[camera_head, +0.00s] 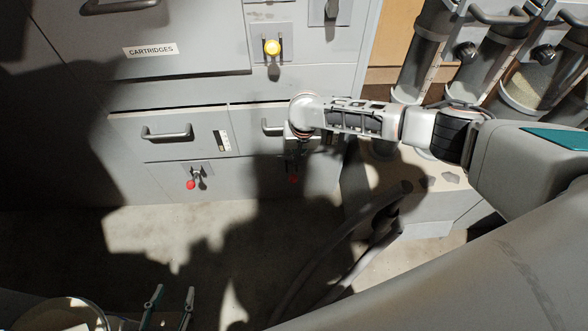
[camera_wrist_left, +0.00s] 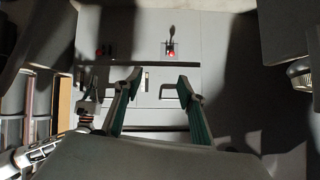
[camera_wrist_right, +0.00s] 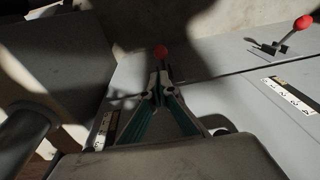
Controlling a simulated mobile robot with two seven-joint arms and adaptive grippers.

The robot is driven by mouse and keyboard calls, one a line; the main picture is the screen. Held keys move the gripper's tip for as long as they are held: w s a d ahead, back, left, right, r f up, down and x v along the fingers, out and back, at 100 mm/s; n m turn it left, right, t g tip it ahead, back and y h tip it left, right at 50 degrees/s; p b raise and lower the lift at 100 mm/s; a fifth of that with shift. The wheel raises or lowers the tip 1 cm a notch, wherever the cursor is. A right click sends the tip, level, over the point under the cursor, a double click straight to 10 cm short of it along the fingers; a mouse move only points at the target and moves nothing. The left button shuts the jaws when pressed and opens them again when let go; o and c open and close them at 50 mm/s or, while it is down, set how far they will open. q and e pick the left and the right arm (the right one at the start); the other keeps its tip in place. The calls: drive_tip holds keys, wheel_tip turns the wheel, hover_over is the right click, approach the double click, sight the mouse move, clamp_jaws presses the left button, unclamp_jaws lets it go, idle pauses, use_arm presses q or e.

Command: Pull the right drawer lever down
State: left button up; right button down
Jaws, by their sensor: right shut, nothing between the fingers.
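The right drawer lever shows its red knob (camera_head: 293,180) in shadow below the right lower drawer of the grey cabinet. My right gripper (camera_head: 293,165) is over this lever in the head view and hides its upper part. In the right wrist view the closed fingertips (camera_wrist_right: 160,76) are in line with the red knob (camera_wrist_right: 161,52), which shows just past them. I cannot tell whether they touch. Nothing is between the fingers. My left gripper (camera_head: 170,292) is open and empty, low in the head view, away from the cabinet. Its spread fingers (camera_wrist_left: 160,78) show in the left wrist view.
A left lever with a red knob (camera_head: 191,184) sits under the left lower drawer (camera_head: 165,145). Clear canisters (camera_head: 468,70) stand at the upper right. A grey block (camera_head: 440,180) is right of the cabinet. The floor in front is open.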

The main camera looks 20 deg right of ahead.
use_arm(q)
drive_tip(key=shift+w+r, duration=0.1)
drive_tip(key=shift+w, duration=0.05)
use_arm(e)
drive_tip(key=b, duration=0.3)
hover_over(295, 175)
drive_tip(key=s, duration=0.1)
wheel_tip(295, 175, down, 6)
drive_tip(key=shift+s+f, duration=0.1)
drive_tip(key=shift+s, duration=0.05)
drive_tip(key=f+b, duration=0.1)
drive_tip(key=f, duration=0.2)
drive_tip(key=shift+w+f+b, duration=0.15)
drive_tip(key=shift+w+b, duration=0.25)
drive_tip(key=shift+w+f, duration=0.25)
drive_tip(key=shift+w+r, duration=0.1)
drive_tip(key=shift+r, duration=0.05)
use_arm(q)
drive_tip(key=shift+n+t+h, duration=0.3)
drive_tip(key=shift+t+h, duration=0.1)
drive_tip(key=shift+h, duration=0.2)
drive_tip(key=d, duration=0.1)
drive_tip(key=w+d+r, duration=0.1)
drive_tip(key=d, duration=0.2)
drive_tip(key=shift+w+r, duration=0.15)
drive_tip(key=shift+r, duration=0.1)
drive_tip(key=shift+a, duration=0.2)
